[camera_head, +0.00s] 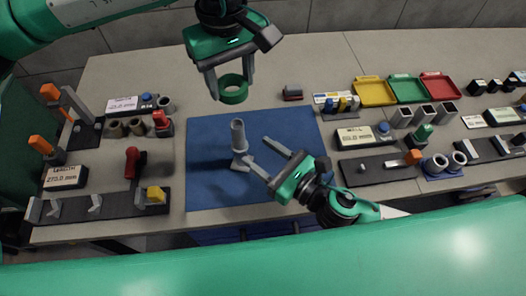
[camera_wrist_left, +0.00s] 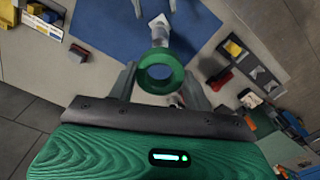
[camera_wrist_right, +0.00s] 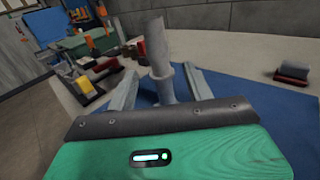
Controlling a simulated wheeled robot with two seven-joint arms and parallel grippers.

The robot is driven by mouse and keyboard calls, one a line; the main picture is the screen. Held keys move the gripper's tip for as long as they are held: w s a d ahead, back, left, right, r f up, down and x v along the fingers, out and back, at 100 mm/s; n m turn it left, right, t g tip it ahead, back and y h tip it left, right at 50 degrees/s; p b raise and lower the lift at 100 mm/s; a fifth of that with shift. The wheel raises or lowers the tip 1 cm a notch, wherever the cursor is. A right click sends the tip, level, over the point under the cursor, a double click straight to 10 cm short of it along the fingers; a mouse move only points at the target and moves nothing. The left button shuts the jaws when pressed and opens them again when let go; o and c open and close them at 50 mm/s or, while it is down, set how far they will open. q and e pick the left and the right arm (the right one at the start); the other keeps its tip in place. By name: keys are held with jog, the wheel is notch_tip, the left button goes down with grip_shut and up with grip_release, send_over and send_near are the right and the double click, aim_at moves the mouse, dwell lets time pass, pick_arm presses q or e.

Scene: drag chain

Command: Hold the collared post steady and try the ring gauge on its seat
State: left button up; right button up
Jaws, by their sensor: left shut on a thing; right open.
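The grey collared post (camera_head: 238,136) stands upright on the blue mat (camera_head: 205,185), with a collar low on its shaft. It also shows in the right wrist view (camera_wrist_right: 158,50), between the fingers. The ring (camera_wrist_left: 160,73) sits between the left fingertips in the left wrist view.
Yellow (camera_head: 374,92), green (camera_head: 407,89) and red (camera_head: 438,87) trays stand at the back right. Gauges and fixtures crowd the left and right sides. The mat is otherwise clear.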

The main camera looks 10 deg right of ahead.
aim_at(240, 153)
notch_tip(240, 153, down, 5)
jog(key=shift+s+a+f, duration=0.1)
jog(key=shift+f, duration=0.9)
jog(key=shift+x, duration=3.75)
jog(key=shift+r, duration=0.1)
grip_shut()
pick_arm(q)
jog(key=shift+f, duration=1.55)
